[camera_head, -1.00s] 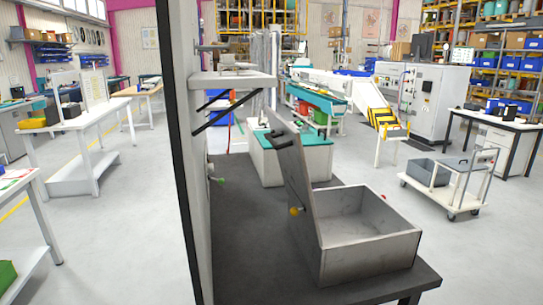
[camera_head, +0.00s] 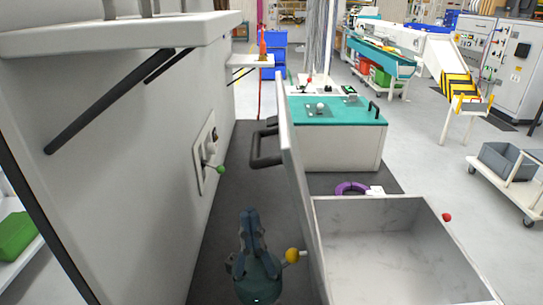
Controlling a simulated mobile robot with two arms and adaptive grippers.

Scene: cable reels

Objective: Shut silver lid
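The silver box (camera_head: 390,248) stands open at the lower right of the head view, with its inside showing. Its silver lid (camera_head: 296,175) stands up, nearly edge-on to me, along the left side of the box. A black handle (camera_head: 262,150) sticks out from the lid's left face. My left gripper (camera_head: 250,213) is left of the lid, apart from it and nearer to me than the handle. Its fingers lie close together with nothing seen between them. A yellow ball knob (camera_head: 292,255) shows between this gripper and the lid. My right gripper is not in view.
A grey wall panel (camera_head: 150,130) stands at the left, with a green-knobbed lever (camera_head: 220,169) and a shelf (camera_head: 110,38) on it. Dark tabletop (camera_head: 232,200) is clear between panel and lid. A purple ring (camera_head: 352,188) lies behind the box.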

